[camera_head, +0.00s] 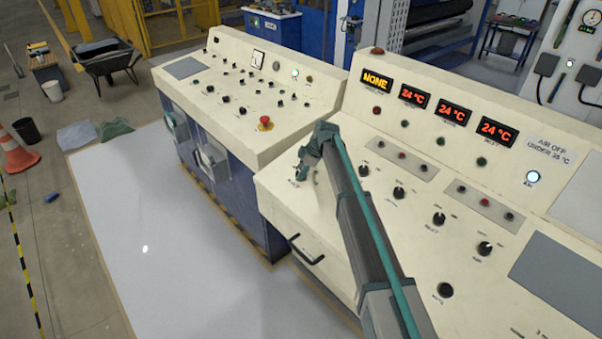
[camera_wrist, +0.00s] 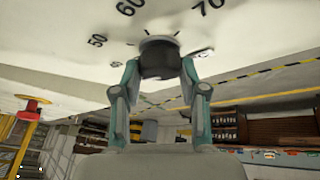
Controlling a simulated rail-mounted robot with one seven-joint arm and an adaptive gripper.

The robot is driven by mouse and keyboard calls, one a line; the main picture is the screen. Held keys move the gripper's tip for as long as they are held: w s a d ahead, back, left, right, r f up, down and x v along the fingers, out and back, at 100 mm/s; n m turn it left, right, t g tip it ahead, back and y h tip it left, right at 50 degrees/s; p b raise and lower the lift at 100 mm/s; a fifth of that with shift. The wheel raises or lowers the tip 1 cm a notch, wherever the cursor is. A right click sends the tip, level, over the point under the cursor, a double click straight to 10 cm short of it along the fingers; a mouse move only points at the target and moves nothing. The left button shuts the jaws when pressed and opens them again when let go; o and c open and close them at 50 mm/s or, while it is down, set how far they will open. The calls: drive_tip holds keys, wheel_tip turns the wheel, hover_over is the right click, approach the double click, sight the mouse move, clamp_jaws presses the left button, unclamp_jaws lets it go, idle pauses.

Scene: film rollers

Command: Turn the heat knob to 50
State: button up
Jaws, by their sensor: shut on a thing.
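The heat knob (camera_wrist: 159,62) is a dark round knob with a pale base, on the cream panel in the wrist view. The numbers 50, 60 and 70 and short tick marks are printed around it. I cannot make out where its pointer is set. My gripper (camera_wrist: 158,76) has one finger on each side of the knob and is shut on it. In the head view my gripper (camera_head: 301,173) reaches down to the left end of the right-hand console (camera_head: 320,225). There the knob is hidden by the gripper, and its label is too small to read.
More black knobs (camera_head: 398,193) run along the panel to the right. Displays (camera_head: 414,97) read NONE and 24 °C. A second console (camera_head: 225,100) with a red stop button (camera_head: 265,123) stands left. A drawer handle (camera_head: 305,253) juts from the front.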

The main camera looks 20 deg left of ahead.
drive_tip(key=b, duration=0.1)
drive_tip(key=m+t+b, duration=0.1)
drive_tip(key=shift+s+f+m+b, duration=0.15)
drive_tip(key=shift+f+m+b, duration=0.15)
drive_tip(key=shift+b, duration=0.1)
drive_tip(key=m+t+b, duration=0.1)
drive_tip(key=m+b, duration=0.1)
drive_tip(key=b, duration=0.1)
drive_tip(key=shift+s+y, duration=0.1)
drive_tip(key=shift+y, duration=0.2)
drive_tip(key=m+t+b, duration=0.2)
drive_tip(key=m, duration=0.1)
drive_tip(key=m+t+b, duration=0.1)
drive_tip(key=m, duration=0.1)
drive_tip(key=shift+r+b, duration=0.25)
drive_tip(key=shift+b, duration=0.15)
drive_tip(key=shift+m+h, duration=0.3)
drive_tip(key=shift+h, duration=0.1)
drive_tip(key=o, duration=1.1)
drive_tip(key=shift+o, duration=0.2)
drive_tip(key=shift+r, duration=0.1)
drive_tip(key=v, duration=1.1)
drive_tip(key=shift+s+d+r, duration=0.2)
drive_tip(key=shift+s+r, duration=0.05)
drive_tip(key=shift+r, duration=0.05)
